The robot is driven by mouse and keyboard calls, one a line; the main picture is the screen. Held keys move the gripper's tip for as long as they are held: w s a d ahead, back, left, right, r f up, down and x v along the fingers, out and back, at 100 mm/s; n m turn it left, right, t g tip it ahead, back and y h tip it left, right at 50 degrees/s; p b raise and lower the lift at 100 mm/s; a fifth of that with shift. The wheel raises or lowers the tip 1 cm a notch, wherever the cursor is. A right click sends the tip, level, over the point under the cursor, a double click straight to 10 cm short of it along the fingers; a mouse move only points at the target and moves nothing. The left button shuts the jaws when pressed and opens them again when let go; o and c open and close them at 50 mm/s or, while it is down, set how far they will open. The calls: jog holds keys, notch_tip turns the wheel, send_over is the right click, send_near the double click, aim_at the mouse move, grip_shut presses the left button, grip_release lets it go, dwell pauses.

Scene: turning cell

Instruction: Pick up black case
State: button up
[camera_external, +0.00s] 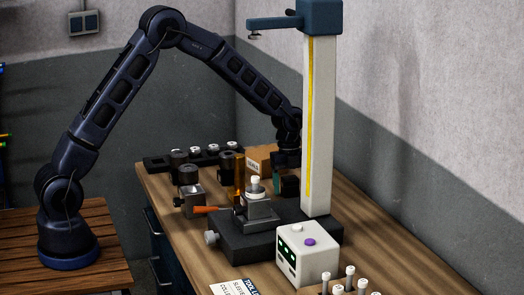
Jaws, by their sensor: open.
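My gripper (287,163) points down behind the workbench fixture, just left of the white column. It is open, though its fingers are small and dark in this view. A small dark block (290,186) stands under or just in front of the gripper, with a teal part at its left. It may be the black case, but I cannot tell for sure. I cannot tell whether the fingers touch it or are around it.
The tall white column (319,125) with a blue top arm rises close right of my gripper. A cardboard box (261,159) stands left of it. A black holder rail (172,161), a vise-like fixture (258,212) and a white control box (307,253) crowd the wooden bench (382,240).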

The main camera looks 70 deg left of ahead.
jog(key=shift+f, duration=0.25)
jog(key=c, duration=1.2)
jog(key=shift+o, duration=0.2)
jog(key=shift+r, duration=0.15)
